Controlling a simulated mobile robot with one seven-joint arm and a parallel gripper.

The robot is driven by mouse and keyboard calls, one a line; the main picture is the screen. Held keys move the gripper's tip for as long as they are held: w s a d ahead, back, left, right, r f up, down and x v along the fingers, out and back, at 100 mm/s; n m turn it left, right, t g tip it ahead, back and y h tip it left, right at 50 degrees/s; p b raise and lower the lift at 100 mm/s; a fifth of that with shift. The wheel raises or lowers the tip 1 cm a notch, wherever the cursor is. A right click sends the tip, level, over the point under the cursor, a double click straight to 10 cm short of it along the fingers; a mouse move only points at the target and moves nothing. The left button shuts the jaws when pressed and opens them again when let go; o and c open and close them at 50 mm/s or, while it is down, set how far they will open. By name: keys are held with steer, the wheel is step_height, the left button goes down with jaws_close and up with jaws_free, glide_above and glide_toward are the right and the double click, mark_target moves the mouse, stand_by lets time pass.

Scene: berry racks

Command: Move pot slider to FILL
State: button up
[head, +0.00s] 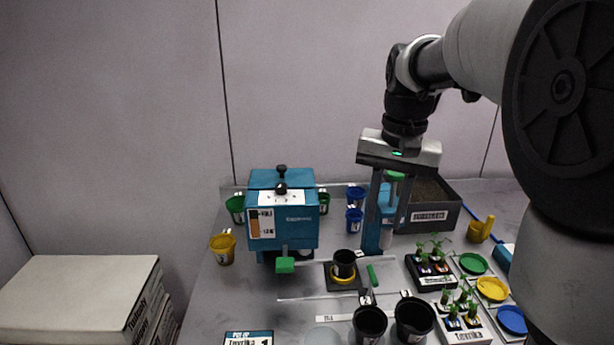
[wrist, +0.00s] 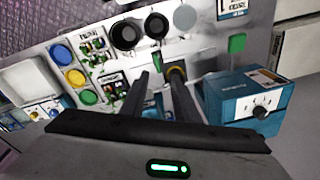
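The pot slider (head: 343,284) is a dark plate with a yellow ring, carrying a black pot (head: 344,263). A small green handle (head: 372,275) stands at its right. The FILL label (head: 328,319) lies on the table nearer the camera, to the slider's lower left. My gripper (head: 385,252) points down, right of and behind the slider, with its fingers apart and nothing visibly held. In the wrist view the open fingers (wrist: 157,80) reach toward the table, and the yellow ring (wrist: 178,70) shows at the right fingertip, partly hidden by it. I cannot tell whether they touch.
A blue dispenser (head: 283,220) with a green lever (head: 285,265) stands left of the slider. Black pots (head: 369,325) are in front. Seedling trays (head: 430,272) and coloured dishes (head: 491,288) lie at right. A dark bin (head: 425,215) and blue cups (head: 354,220) stand behind.

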mark_target(373, 274)
steer(key=shift+m+g, duration=0.4)
steer(key=shift+g, duration=0.1)
steer(key=w+f+b, duration=0.1)
steer(key=f, duration=0.6)
steer(key=w+f+b, duration=0.1)
steer(key=f, duration=0.6)
steer(key=w+f+b, duration=0.1)
steer(key=f+b, duration=0.1)
steer(key=f, duration=0.5)
steer(key=shift+w+d, duration=0.35)
steer(key=shift+d, duration=0.05)
jaws_close()
steer(key=a+p, duration=0.2)
steer(key=a, duration=0.8)
steer(key=shift+a+p, duration=0.25)
steer(key=shift+p, duration=0.15)
